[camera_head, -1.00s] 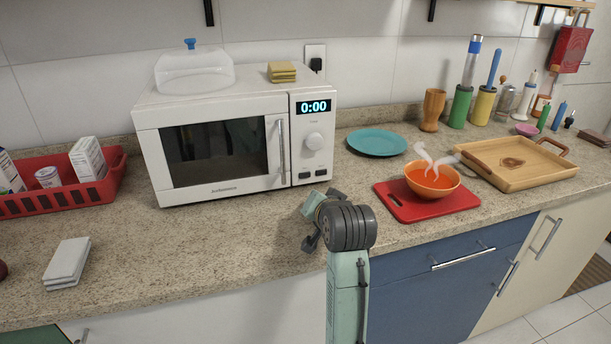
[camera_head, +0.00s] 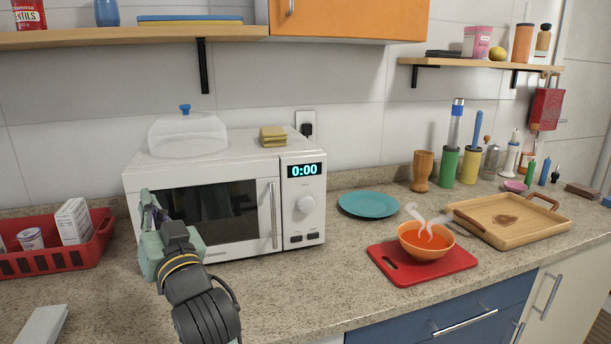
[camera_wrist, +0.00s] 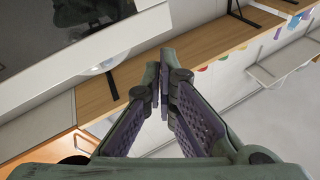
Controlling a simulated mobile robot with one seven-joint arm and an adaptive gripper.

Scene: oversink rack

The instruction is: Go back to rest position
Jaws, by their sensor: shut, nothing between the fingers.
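My gripper (camera_head: 148,205) is in front of the left part of the white microwave (camera_head: 225,190) in the head view. Its fingers point up and overlap the dark door window. In the wrist view the two fingertips (camera_wrist: 160,85) meet and hold nothing. The microwave door is closed and its display reads 0:00. An orange bowl (camera_head: 412,248) of steaming red soup sits on a red cutting board (camera_head: 450,266) to the right, apart from my arm.
A red basket (camera_head: 60,260) with cartons stands left of the microwave. A teal plate (camera_head: 369,204) and a wooden tray (camera_head: 530,228) lie to the right. A shelf (camera_head: 130,35) and orange cabinet (camera_head: 350,16) are above. The counter front centre (camera_head: 310,295) is clear.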

